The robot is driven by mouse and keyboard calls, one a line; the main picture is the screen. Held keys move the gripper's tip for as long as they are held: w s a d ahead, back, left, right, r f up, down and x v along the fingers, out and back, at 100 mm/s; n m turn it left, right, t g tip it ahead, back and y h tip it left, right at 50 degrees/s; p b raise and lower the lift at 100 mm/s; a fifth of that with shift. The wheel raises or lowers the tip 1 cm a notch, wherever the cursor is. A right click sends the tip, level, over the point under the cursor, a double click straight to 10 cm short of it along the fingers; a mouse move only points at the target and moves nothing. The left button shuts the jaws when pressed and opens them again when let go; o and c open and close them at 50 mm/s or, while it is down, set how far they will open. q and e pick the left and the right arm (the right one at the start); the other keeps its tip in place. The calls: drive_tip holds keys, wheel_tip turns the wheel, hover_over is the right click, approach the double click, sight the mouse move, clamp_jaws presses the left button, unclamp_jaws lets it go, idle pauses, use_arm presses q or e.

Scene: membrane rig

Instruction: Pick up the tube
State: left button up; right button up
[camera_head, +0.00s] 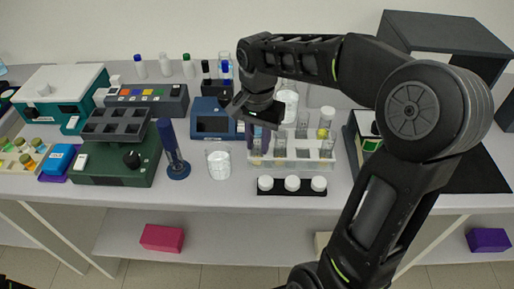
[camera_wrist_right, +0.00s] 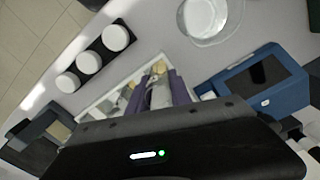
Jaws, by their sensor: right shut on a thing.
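A white rack (camera_head: 292,163) stands on the bench and holds several clear glass tubes in a row. My right gripper (camera_head: 254,134) reaches down over the rack's left end. It is shut on the tube (camera_head: 257,148) there, which still looks to be in or just over the rack. In the right wrist view, the purple fingers of the gripper (camera_wrist_right: 160,85) close around the tube (camera_wrist_right: 158,70), with a tan part at its end. The rack (camera_wrist_right: 100,97) shows beside them. The hand hides part of the tube.
A black holder (camera_head: 292,191) with three white caps lies in front of the rack. A glass beaker (camera_head: 219,163) stands to its left and a blue device (camera_head: 210,121) behind that. A dark blue stand (camera_head: 175,160) is further left.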

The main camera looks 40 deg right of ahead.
clamp_jaws()
wheel_tip(320, 180, up, 10)
drive_tip(key=p, duration=0.2)
drive_tip(key=shift+r, duration=0.1)
idle(0.7)
